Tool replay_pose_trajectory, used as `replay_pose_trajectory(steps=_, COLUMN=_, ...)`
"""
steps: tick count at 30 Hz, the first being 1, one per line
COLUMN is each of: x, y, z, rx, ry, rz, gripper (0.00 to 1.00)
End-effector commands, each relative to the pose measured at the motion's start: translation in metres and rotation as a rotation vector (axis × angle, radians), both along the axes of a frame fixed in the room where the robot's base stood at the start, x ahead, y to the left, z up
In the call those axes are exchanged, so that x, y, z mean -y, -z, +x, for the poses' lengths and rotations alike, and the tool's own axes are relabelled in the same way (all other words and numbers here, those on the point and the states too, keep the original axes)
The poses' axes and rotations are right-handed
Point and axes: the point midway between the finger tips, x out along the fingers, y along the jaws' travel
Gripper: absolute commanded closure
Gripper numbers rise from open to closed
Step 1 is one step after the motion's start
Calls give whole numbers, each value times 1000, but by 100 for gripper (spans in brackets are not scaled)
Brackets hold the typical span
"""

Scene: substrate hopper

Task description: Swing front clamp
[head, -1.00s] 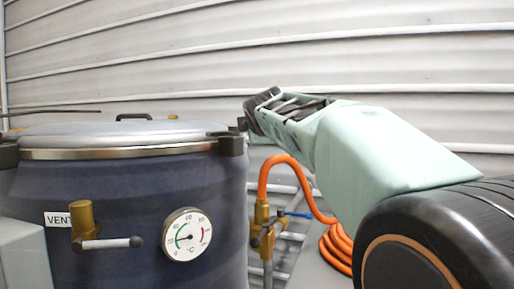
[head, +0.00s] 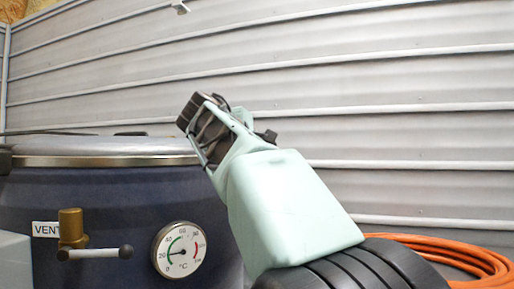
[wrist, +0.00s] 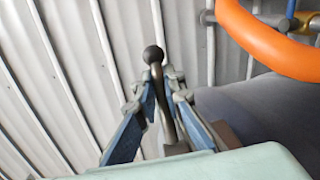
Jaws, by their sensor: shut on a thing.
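The dark blue hopper (head: 110,205) stands at the left of the head view, with a metal-rimmed lid (head: 100,150). In the wrist view, a dark clamp handle (wrist: 153,56) with a ball end stands between the blue-padded fingers of my gripper (wrist: 160,92). My gripper is shut on this handle. In the head view, my gripper (head: 203,125) is at the right edge of the lid, tilted up and left. It and my arm hide the clamp's base there. Another dark clamp (head: 5,158) shows at the left edge of the lid.
A brass vent valve (head: 72,228) and a dial thermometer (head: 179,250) project from the hopper front. A corrugated wall (head: 400,130) stands behind.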

Motion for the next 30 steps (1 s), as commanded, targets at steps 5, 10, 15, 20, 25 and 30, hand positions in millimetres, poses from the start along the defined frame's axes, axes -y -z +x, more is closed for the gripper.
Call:
replay_pose_trajectory(steps=5, x=-1, y=-2, z=-11, rx=-10, ry=163, rz=-1, gripper=100)
replay_pose_trajectory(steps=10, x=0, y=-3, z=-21, rx=-10, ry=290, rz=0, gripper=100)
replay_pose_trajectory(steps=15, x=0, y=-4, z=-29, rx=-10, ry=397, rz=-2, gripper=100)
replay_pose_trajectory(steps=20, x=-1, y=-4, z=-36, rx=-10, ry=482, rz=0, gripper=100)
replay_pose_trajectory(steps=25, x=-2, y=-3, z=-42, rx=-10, ry=557, rz=1, gripper=100)
replay_pose_trajectory(steps=30, x=-3, y=-1, z=-46, rx=-9, ry=611, rz=1, gripper=100)
